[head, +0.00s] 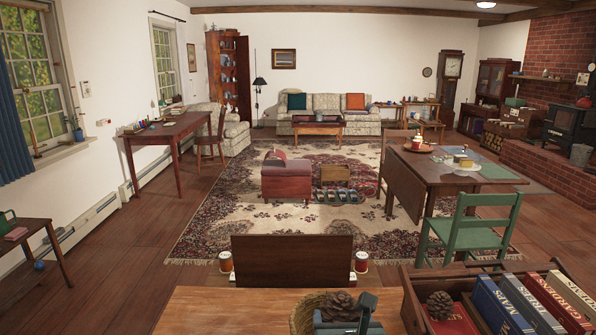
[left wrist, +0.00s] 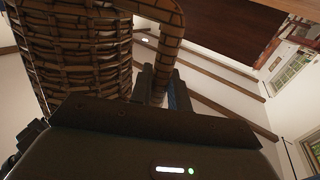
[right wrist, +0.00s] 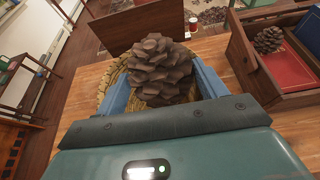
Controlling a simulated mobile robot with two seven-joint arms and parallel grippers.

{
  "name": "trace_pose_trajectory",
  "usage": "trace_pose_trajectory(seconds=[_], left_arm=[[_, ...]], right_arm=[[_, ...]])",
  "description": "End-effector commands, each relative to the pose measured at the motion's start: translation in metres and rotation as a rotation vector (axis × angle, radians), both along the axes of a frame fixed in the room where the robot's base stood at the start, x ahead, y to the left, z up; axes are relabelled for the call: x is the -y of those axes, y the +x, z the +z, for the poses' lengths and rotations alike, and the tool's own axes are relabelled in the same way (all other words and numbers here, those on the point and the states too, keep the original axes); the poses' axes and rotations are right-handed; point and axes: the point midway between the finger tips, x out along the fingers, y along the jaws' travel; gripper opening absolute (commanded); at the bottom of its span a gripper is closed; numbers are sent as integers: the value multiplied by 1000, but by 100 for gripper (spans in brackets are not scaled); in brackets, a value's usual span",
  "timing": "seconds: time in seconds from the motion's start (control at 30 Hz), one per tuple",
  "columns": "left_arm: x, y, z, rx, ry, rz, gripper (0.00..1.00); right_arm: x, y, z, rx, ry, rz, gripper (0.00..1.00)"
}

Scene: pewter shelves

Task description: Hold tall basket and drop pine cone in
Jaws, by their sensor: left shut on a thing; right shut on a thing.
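The tall wicker basket (head: 304,313) shows at the bottom of the head view, largely hidden. In the left wrist view its woven side (left wrist: 80,60) fills the upper left. My left gripper (left wrist: 162,85) is shut on the basket's handle (left wrist: 168,40). It is not made out in the head view. A brown pine cone (right wrist: 158,72) is held between the blue fingers of my right gripper (right wrist: 167,88). The pine cone also shows in the head view (head: 340,304). In the right wrist view the basket's rim (right wrist: 108,85) shows behind and left of the cone; their height gap is unclear.
A wooden table top (head: 220,310) lies below. On its right a wooden crate (head: 412,300) holds several books (head: 525,305) and another pine cone (head: 440,305). A dark wooden panel (head: 290,260) stands beyond the table's far edge. The table left of the basket is clear.

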Motion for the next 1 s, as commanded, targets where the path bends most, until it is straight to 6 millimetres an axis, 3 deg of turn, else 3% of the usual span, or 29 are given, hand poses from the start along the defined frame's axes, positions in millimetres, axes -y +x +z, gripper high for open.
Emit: trace_pose_trajectory(seconds=[0.07,0.1,0.4,0.73,1.0], left_arm=[[-1,-1,-3,-3,7,1,0],[-1,-1,-3,-3,7,1,0],[-1,-1,-3,-4,7,1,0],[-1,-1,-3,-4,7,1,0],[-1,-1,-3,-4,7,1,0]], right_arm=[[0,0,0,0,0,0,48],[0,0,0,0,0,0,73],[0,0,0,0,0,0,96],[0,-7,3,-1,0,1,96],[-1,-56,23,1,2,2,96]])
